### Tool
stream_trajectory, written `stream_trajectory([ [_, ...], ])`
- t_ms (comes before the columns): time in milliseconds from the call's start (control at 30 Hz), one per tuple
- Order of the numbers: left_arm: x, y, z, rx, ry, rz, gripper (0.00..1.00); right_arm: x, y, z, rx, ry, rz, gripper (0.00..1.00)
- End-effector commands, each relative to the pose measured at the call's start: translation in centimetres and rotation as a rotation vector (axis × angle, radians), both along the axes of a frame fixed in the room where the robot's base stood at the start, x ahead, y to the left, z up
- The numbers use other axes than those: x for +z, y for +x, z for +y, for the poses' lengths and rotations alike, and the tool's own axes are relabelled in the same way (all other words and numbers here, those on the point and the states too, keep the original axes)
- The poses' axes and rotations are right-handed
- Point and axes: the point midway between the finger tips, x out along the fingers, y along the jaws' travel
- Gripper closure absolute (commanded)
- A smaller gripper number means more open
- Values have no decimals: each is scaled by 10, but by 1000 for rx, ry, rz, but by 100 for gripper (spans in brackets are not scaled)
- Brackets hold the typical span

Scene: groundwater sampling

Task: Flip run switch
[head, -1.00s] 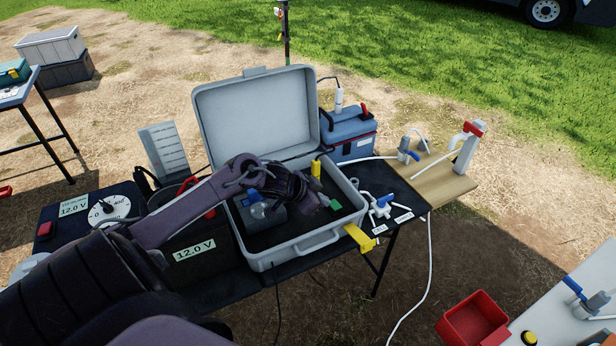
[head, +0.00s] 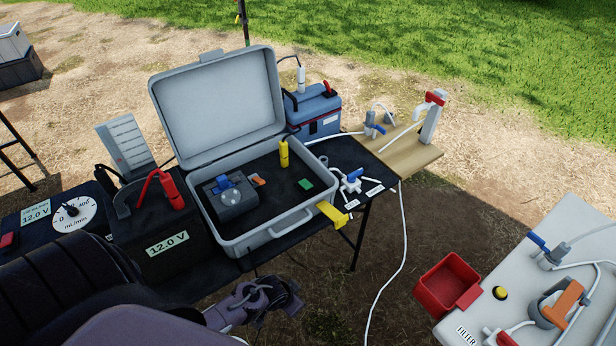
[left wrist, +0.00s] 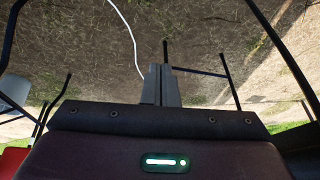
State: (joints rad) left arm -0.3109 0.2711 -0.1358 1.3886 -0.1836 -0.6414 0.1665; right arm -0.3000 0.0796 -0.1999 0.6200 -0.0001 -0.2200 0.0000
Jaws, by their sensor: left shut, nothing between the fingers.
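An open grey case (head: 290,228) stands on the dark table. In it are a grey box (head: 237,206) with a blue part and a clear round part on top, a small orange piece (head: 257,181) beside the box, a green block (head: 305,184) and an upright yellow cylinder (head: 284,153). No label reads as the run switch, so I cannot tell which part it is. My left gripper (head: 290,298) is in front of the case, below its front edge and apart from it. In the left wrist view its fingers (left wrist: 160,84) are together and empty over the ground. My right gripper is not in view.
A black battery (head: 160,222) marked 12.0 V and a dial (head: 73,212) stand left of the case. A yellow latch (head: 331,215) juts from its front right. A white valve (head: 351,184), blue box (head: 314,112) and red bin (head: 446,284) are to the right.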

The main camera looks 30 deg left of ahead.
Motion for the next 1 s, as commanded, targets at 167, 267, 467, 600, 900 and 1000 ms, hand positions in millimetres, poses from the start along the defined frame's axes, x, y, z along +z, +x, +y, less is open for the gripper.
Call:
stream_trajectory([
  [167,-89,-89,-9,33,-10,123,100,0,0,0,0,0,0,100],
  [267,-130,-150,-16,38,-2,188,100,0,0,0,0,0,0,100],
  [467,-167,-237,-28,23,17,271,100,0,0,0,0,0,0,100],
  [600,-173,-260,-31,15,23,291,100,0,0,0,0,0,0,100],
  [900,-173,-262,-31,15,24,292,100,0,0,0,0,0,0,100],
  [1000,-173,-262,-31,15,24,293,100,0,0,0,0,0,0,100],
])
